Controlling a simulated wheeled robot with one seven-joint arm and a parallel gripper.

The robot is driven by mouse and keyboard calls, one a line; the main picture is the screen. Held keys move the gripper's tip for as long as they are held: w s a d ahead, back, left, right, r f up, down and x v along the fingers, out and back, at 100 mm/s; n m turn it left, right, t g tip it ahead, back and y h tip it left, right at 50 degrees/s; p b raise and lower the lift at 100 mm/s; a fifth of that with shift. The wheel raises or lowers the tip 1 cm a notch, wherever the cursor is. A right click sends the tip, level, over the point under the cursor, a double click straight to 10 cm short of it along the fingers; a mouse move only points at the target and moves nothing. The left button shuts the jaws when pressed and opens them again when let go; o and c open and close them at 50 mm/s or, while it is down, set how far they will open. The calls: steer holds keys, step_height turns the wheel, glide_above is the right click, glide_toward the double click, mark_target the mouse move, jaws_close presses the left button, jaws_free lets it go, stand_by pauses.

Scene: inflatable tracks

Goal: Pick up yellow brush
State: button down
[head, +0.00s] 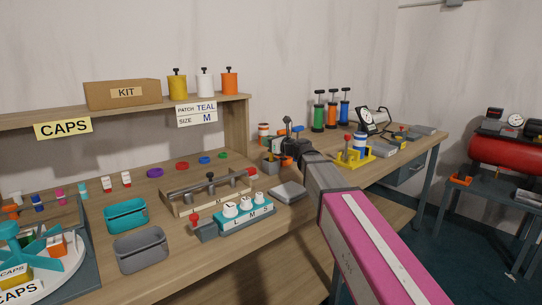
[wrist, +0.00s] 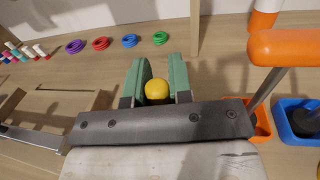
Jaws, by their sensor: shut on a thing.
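The yellow brush (wrist: 157,91) shows in the wrist view as a rounded yellow end between the two green fingers of my gripper (wrist: 158,82). The fingers are shut on it, one on each side. The rest of the brush is hidden behind the gripper's grey crossbar. In the head view my gripper (head: 287,133) is over the back of the workbench, right of the shelf's end post. The brush cannot be made out clearly there.
An orange-handled tool (wrist: 285,48) stands close to the right of my gripper, above orange and blue (wrist: 300,118) holders. Colored rings (wrist: 130,41) lie beyond on the left. The wooden shelf (head: 245,130) is left of my gripper. A yellow stand (head: 355,157) is to its right.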

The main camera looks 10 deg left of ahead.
steer(key=shift+r, duration=0.1)
step_height(320, 180, up, 10)
stand_by(0.6)
stand_by(0.6)
